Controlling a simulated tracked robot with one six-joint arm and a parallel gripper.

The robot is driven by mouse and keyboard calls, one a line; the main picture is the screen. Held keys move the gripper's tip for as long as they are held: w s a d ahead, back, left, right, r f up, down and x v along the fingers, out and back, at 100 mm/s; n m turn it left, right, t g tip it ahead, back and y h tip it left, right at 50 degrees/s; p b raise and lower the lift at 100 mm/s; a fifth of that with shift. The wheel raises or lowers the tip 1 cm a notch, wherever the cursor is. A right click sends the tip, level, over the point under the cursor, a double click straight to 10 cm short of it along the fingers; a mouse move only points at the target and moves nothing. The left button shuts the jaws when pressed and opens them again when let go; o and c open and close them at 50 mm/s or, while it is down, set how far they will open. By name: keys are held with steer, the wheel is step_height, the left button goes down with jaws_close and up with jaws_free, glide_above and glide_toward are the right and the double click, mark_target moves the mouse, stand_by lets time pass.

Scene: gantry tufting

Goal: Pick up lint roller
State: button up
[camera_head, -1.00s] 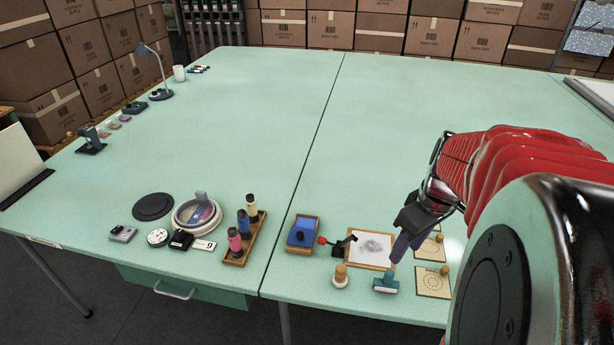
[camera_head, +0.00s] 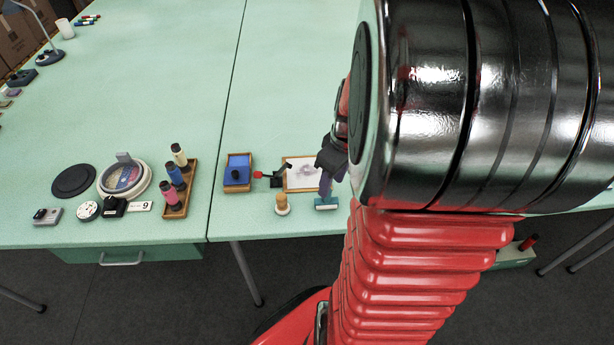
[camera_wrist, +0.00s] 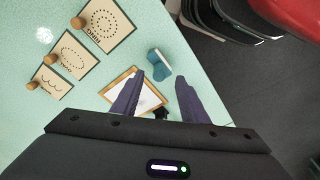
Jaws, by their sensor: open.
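A small teal tool (camera_head: 326,203) lies near the table's front edge, right of a wooden-topped stamp. It looks like the lint roller, though it is too small to be sure. In the wrist view the teal tool (camera_wrist: 159,64) shows a pale strip along one side and lies just beyond the fingertips. My gripper (camera_wrist: 157,82) is open and empty, with its two purple fingers apart and pointing toward the tool. In the head view my gripper (camera_head: 325,188) hangs just above the tool, partly hidden by my arm.
A framed white pad (camera_head: 301,173) lies behind the tool, with a black lever with a red knob (camera_head: 270,177) beside it. The wooden-topped stamp (camera_head: 282,204) stands left. Several pattern cards (camera_wrist: 107,24) with wooden knobs lie nearby. A blue tray (camera_head: 238,170) and a spool rack (camera_head: 178,195) stand farther left.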

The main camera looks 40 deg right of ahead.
mark_target(327, 199)
steer(key=shift+f, duration=0.4)
steer(key=shift+w+f, duration=0.1)
steer(key=shift+w+f, duration=0.2)
steer(key=shift+f, duration=0.6)
steer(key=shift+w+f, duration=0.15)
steer(key=shift+f, duration=0.65)
steer(key=shift+w+f, duration=0.2)
steer(key=shift+f, duration=0.6)
steer(key=shift+c, duration=0.4)
jaws_close()
